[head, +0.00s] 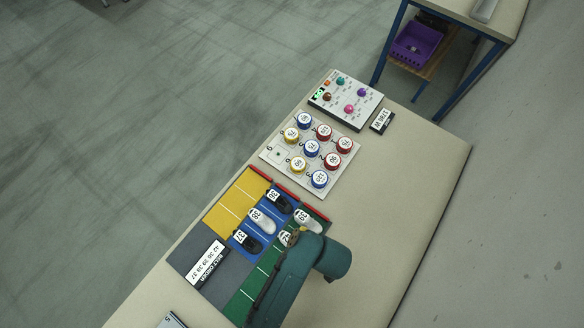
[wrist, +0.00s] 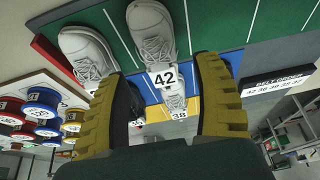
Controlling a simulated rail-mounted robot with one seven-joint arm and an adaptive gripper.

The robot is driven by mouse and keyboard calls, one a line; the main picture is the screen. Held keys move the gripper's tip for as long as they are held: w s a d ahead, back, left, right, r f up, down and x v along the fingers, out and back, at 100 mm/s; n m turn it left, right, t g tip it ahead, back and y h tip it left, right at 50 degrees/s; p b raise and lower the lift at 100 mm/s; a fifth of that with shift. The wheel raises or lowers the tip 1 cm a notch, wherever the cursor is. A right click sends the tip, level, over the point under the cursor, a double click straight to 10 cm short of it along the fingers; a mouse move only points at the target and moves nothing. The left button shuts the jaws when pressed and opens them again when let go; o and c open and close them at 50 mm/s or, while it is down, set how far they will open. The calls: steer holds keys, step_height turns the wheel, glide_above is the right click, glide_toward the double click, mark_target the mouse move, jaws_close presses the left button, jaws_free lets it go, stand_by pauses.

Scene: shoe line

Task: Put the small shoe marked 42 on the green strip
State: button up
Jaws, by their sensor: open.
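The small white shoe marked 42 (wrist: 152,35) lies on the green strip (wrist: 218,25) in the wrist view, its label near the blue strip. In the head view my arm covers most of the shoe and its label (head: 286,238) still shows. My gripper (wrist: 160,72) has its two yellow fingers open, one to each side of the label, with visible gaps to the shoe. In the head view the gripper is mostly hidden behind my teal arm. The white shoe marked 39 (head: 307,222) is beside it on the same strip, and shows left of it in the wrist view (wrist: 84,50).
The blue strip holds shoes marked 36 (head: 278,201), 38 (head: 263,221) and 37 (head: 246,241). The yellow strip (head: 235,204) looks empty. A board of numbered discs (head: 274,155), a control panel (head: 345,100) and a belt order sign (head: 207,264) are nearby. The table's right side is clear.

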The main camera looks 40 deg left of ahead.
steer(key=v, duration=0.8)
steer(key=w+d+r+m+t+h, duration=0.15)
steer(key=w+r+m+t, duration=0.3)
steer(key=w+r, duration=0.5)
steer(key=w+d+r+m+t, duration=0.35)
steer(key=w+r+t, duration=0.3)
steer(key=r, duration=0.55)
steer(key=s+d+r+m+t+h, duration=0.1)
steer(key=r+m+t, duration=0.4)
steer(key=r, duration=1)
steer(key=s+d+r+m+t+h, duration=0.2)
steer(key=d+r+m+t, duration=0.3)
steer(key=r, duration=1.1)
steer(key=shift+s+r+m+t+p, duration=0.3)
steer(key=shift+s+t, duration=0.3)
steer(key=shift+t, duration=0.1)
steer(key=shift+h, duration=0.25)
